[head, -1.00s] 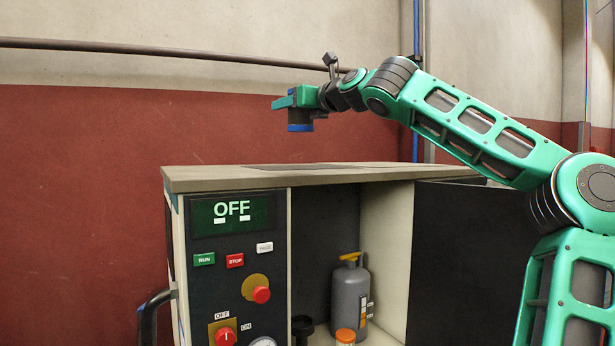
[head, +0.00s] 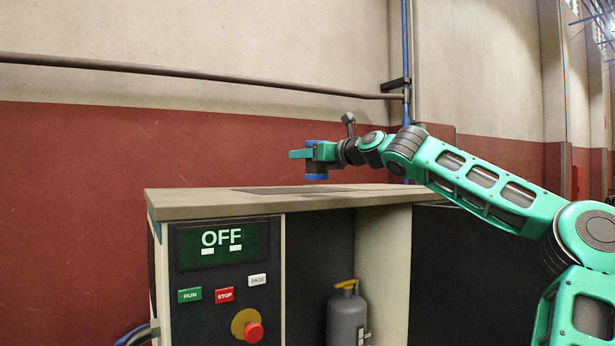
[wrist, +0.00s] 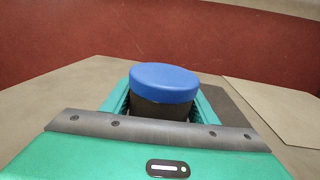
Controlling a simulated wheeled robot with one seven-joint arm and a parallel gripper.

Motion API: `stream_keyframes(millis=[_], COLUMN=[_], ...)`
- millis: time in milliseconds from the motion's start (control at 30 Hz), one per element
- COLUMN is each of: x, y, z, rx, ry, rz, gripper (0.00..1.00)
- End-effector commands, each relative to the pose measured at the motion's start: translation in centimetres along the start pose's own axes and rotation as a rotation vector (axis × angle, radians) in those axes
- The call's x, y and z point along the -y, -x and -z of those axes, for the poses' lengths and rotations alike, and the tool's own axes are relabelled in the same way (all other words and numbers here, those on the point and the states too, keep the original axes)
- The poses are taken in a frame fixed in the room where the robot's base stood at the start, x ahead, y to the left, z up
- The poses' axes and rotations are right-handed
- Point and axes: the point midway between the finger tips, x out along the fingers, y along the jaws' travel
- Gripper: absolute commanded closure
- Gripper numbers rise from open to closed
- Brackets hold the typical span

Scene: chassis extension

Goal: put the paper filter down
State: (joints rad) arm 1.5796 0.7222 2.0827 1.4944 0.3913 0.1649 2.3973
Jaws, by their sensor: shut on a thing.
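The paper filter (head: 316,175) is a short dark cylinder with blue ends. My gripper (head: 312,158) is shut on it and holds it above the cabinet's top, near the dark panel. In the wrist view the filter (wrist: 164,84) stands upright between the two green fingers, its blue cap up. The top surface (head: 200,205) is beige-brown and flat. From the head view its lower blue end looks a little above the surface; the exact gap is hard to tell.
A dark flat panel (head: 290,190) is set in the cabinet top. The front has a control panel showing OFF (head: 222,238) with buttons. A grey bottle (head: 346,318) with a yellow handle stands in the open compartment. The left of the top is clear.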

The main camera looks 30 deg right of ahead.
Motion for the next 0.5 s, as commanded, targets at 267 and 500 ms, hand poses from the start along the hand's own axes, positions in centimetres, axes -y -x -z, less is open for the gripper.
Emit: stream_keyframes(millis=[267,500], x=[0.9,0.9], y=[0.0,0.0], z=[2.0,4.4], rx=[-0.001,0.001], ry=[0.001,0.001], rz=[-0.001,0.000], gripper=[0.72,0.72])
